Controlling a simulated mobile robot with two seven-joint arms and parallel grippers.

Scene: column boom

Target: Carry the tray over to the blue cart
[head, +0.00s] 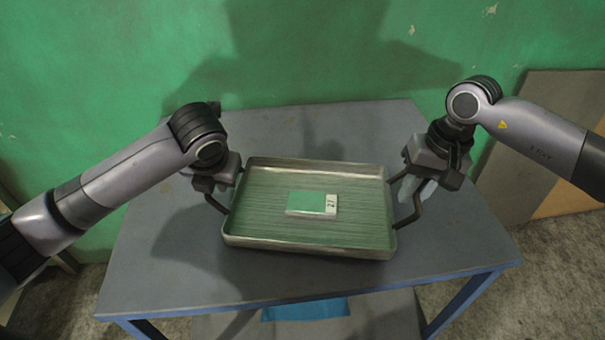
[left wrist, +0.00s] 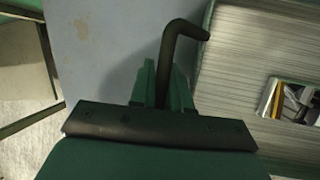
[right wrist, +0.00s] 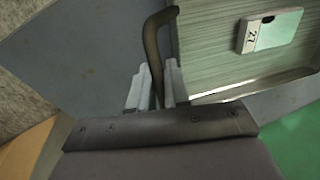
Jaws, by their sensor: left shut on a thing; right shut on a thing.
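The metal tray (head: 270,241) is in the middle of the head view, over the grey table, and looks about level. I cannot tell whether it touches the table top. A small green and white box marked 27 (head: 312,204) lies in it. My left gripper (head: 212,190) is shut on the tray's left handle, a bent dark bar (left wrist: 170,62). My right gripper (head: 418,188) is shut on the right handle (right wrist: 153,45). Both wrist views show the fingers on either side of a bar. No blue cart can be made out for certain.
The grey table (head: 150,270) has a blue frame and bare top around the tray. A green wall (head: 100,60) stands close behind it. Boards (head: 540,130) lean at the right. A blue piece (head: 305,309) shows below the table's front edge.

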